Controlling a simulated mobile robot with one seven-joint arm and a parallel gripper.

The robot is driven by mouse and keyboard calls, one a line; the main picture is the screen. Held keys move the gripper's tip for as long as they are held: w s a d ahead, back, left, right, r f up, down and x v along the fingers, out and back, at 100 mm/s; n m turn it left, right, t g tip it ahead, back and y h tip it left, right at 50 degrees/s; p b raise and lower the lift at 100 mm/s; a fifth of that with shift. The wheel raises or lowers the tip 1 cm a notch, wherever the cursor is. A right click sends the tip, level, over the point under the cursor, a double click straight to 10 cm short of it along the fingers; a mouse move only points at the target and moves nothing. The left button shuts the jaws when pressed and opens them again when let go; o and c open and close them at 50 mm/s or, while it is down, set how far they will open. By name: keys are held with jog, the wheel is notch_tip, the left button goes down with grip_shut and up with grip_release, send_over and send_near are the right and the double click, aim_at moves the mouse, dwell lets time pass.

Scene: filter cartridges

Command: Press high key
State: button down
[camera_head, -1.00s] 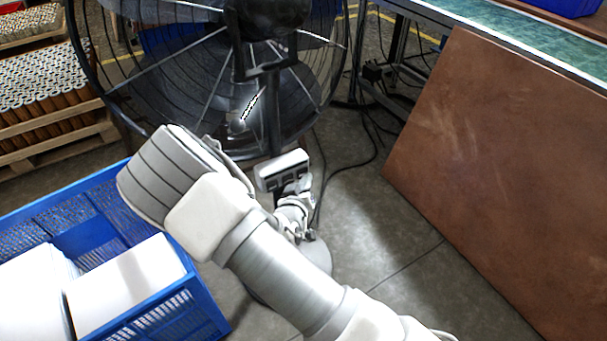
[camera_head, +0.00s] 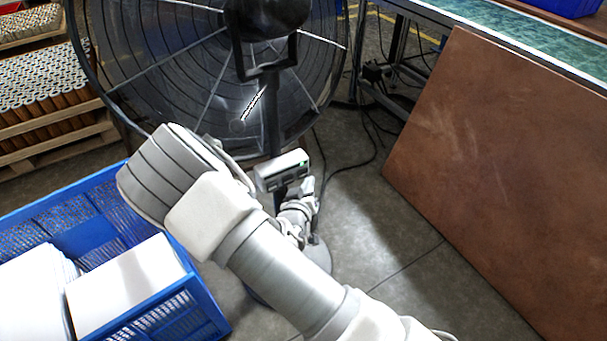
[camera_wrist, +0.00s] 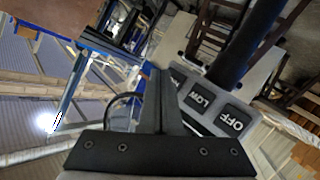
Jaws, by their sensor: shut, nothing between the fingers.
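The fan's pale control box (camera_head: 283,171) stands on the fan's post in the head view, with dark keys on its front and a small green light at its right. In the wrist view, the OFF key (camera_wrist: 236,120) and LOW key (camera_wrist: 202,98) are readable. A third key (camera_wrist: 177,79) is partly covered by my fingers. The high key cannot be made out there. My gripper (camera_wrist: 161,74) is shut and empty, its fingertips in front of the box's far end. In the head view, my gripper (camera_head: 305,187) is just below the box's right end; contact cannot be told.
The large caged fan (camera_head: 215,85) stands behind the box. A blue crate (camera_head: 205,310) with white cartridges is at left. A brown board (camera_head: 500,190) leans at right by a green-topped table (camera_head: 520,38). A cable lies on the floor.

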jog(key=shift+s+d, duration=0.7)
jog(key=shift+s, duration=0.35)
jog(key=shift+s+d, duration=0.7)
jog(key=shift+s, duration=0.35)
jog(key=s+d+r+m+g+y, duration=0.1)
jog(key=s+r+m+g+y, duration=0.2)
jog(key=r, duration=0.6)
jog(key=s+d+r+m+g+y, duration=0.1)
jog(key=s+d+r+g, duration=0.2)
jog(key=r, duration=0.7)
jog(key=s+d+r+g+h, duration=0.1)
jog(key=s+d+r, duration=0.4)
jog(key=s, duration=0.3)
jog(key=s+d+r+g+h, duration=0.1)
jog(key=s+d+r+g, duration=0.1)
jog(key=s+d+r, duration=0.55)
notch_tip(320, 180, up, 21)
jog(key=s+a+p, duration=0.1)
jog(key=a+p, duration=0.1)
jog(key=p, duration=2.1)
jog(key=shift+a+r, duration=0.15)
jog(key=shift+a, duration=0.15)
